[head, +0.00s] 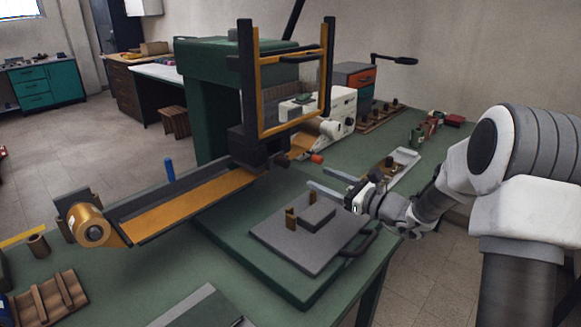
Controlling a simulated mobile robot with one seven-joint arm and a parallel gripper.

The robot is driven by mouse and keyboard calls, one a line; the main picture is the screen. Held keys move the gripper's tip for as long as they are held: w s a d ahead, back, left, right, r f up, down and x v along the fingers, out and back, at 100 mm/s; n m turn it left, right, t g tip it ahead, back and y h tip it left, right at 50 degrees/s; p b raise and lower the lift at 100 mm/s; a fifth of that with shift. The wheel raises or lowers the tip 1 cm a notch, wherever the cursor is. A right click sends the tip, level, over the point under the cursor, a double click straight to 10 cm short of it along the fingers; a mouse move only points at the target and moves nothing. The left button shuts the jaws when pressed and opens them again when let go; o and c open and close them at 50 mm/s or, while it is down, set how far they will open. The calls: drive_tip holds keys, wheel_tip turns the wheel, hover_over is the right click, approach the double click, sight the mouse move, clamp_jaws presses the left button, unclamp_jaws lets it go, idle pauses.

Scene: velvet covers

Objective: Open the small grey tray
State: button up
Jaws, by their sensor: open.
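A flat dark grey tray (285,249) lies on a green base at the front of the bench, with a dark loop handle (365,243) at its right edge. A small grey block (317,215) and small brass-coloured brackets (292,219) stand on it. I cannot tell whether this tray or the block is the small grey tray. My gripper (332,182) is open and empty. It appears above the tray's far right side, apart from the handle, with its fingers pointing left.
A tall frame (328,75) with dark posts and yellow bars stands behind the tray. A long arm with a yellow bed (185,203) reaches left. A light grey shallow tray (407,160) lies behind my gripper. The green bench surface (160,268) at front left is partly clear.

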sight(288, 164)
drive_tip(key=x, duration=1.1)
drive_tip(key=shift+w+a+b, duration=0.25)
drive_tip(key=shift+a+b, duration=0.05)
drive_tip(key=shift+b, duration=0.1)
drive_tip(key=shift+c, duration=0.4)
clamp_jaws()
drive_tip(key=shift+d, duration=0.1)
